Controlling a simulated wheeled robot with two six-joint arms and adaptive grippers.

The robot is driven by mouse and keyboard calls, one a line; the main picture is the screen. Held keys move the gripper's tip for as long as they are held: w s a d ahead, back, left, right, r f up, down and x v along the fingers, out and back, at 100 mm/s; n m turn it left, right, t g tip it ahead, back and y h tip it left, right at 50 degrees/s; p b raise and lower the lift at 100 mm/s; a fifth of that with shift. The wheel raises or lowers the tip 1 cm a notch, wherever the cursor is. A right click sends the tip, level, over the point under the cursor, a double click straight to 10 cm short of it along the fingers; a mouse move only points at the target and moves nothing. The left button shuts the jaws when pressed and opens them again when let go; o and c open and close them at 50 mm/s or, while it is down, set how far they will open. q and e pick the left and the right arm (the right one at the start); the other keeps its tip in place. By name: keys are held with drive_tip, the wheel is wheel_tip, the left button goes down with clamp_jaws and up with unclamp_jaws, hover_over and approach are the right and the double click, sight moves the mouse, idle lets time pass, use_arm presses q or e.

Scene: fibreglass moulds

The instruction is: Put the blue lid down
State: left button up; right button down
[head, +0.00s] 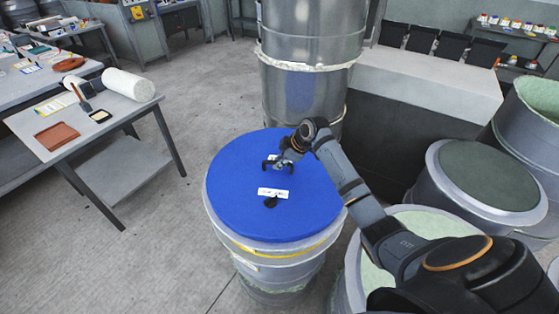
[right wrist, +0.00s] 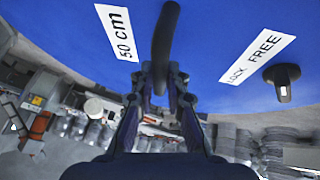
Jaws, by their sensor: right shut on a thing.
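The blue lid (head: 235,185) is a wide round disc at the top of a grey drum (head: 270,268) with a yellow band. It covers the drum's opening in the head view; I cannot tell whether it rests on the rim or is held just above it. My right gripper (head: 278,166) is over the lid's middle, shut on its black handle (right wrist: 163,45). The right wrist view shows the lid's blue face (right wrist: 215,35), a "50 cm" label (right wrist: 117,32), a "LOCK FREE" label (right wrist: 257,57) and a black knob (right wrist: 283,80). My left gripper is not in view.
A tall metal drum stack (head: 310,60) stands right behind. A drum with a dark green top (head: 487,175) and an open drum (head: 540,98) are at right. A pale bench (head: 435,80) stands behind, a work table (head: 100,125) at left. The floor (head: 165,235) between is clear.

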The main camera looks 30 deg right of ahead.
drive_tip(key=shift+f, duration=0.2)
drive_tip(key=c, duration=1.4)
unclamp_jaws()
drive_tip(key=shift+o, duration=0.2)
drive_tip(key=shift+s+d, duration=0.1)
drive_tip(key=shift+s+d+r, duration=0.15)
drive_tip(key=shift+r, duration=0.2)
drive_tip(key=b+v, duration=0.2)
drive_tip(key=v, duration=0.9)
drive_tip(key=shift+s, duration=0.1)
